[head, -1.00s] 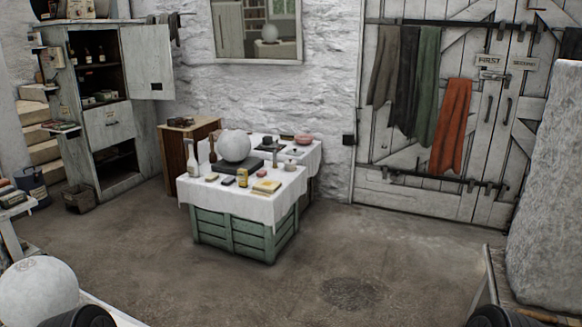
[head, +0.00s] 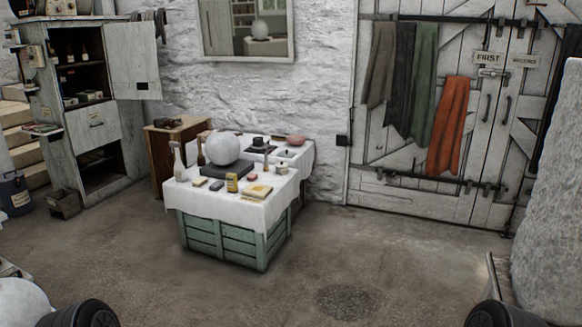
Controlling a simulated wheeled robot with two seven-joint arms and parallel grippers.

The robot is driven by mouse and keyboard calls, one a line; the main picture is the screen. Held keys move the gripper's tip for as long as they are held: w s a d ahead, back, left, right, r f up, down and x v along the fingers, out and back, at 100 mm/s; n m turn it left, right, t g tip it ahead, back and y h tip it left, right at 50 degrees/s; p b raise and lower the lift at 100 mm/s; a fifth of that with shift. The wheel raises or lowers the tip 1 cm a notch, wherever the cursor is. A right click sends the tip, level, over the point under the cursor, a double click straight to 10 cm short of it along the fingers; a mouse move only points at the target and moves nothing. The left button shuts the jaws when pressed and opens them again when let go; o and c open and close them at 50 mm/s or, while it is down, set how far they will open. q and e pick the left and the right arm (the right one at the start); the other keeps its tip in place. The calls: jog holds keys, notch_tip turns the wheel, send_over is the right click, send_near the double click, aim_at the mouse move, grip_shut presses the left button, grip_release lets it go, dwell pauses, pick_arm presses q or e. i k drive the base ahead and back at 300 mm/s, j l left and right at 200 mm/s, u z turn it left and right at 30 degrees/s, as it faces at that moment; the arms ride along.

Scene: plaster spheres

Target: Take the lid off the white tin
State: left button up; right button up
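I cannot pick out a white tin with certainty. The cloth-covered table (head: 240,211) ahead, left of centre, carries several small things. Among them is a small pale item (head: 199,182) at the front left that is too small to identify. My grippers are not in view; only dark rounded parts of my arms show at the bottom left and bottom right corners.
A white plaster sphere (head: 223,147) sits on a dark slab (head: 226,170) on the table. Another sphere (head: 20,302) is at lower left. An open cabinet (head: 60,110) stands at left, a rough stone block (head: 553,190) at right. The floor (head: 390,270) before the table is clear.

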aim_at(281, 165)
jog(key=i, duration=2.6)
jog(key=i+z, duration=0.2)
jog(key=i, duration=0.3)
jog(key=i+j+z, duration=0.2)
jog(key=i, duration=0.3)
jog(key=i+z, duration=0.15)
jog(key=i, duration=0.35)
jog(key=i+j+z, duration=0.2)
jog(key=i, duration=0.3)
jog(key=i+j+z, duration=0.2)
jog(key=i+j, duration=0.15)
jog(key=i, duration=0.1)
